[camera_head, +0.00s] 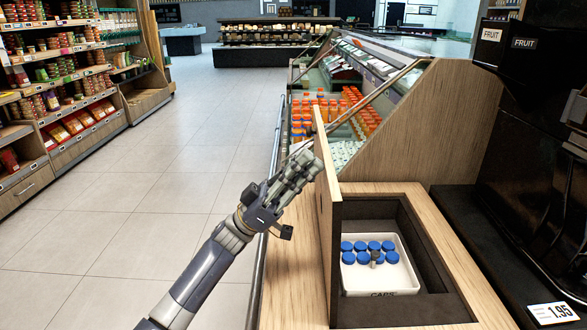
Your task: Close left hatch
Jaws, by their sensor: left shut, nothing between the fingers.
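The left hatch (329,215) is a light wooden panel standing upright along the left side of a dark recess (425,255) in the wooden counter. The recess is open to view. My left gripper (308,164) is shut and empty. It is on the left, outer side of the hatch, with its fingertips close to the upper part of the panel. I cannot tell whether they touch it. My right gripper is not in view.
A white tray (411,276) of blue caps (375,246) sits in the recess. The black juicer (530,120) stands right. Orange-capped bottles (367,108) fill the cooler behind. The tiled floor at left is clear.

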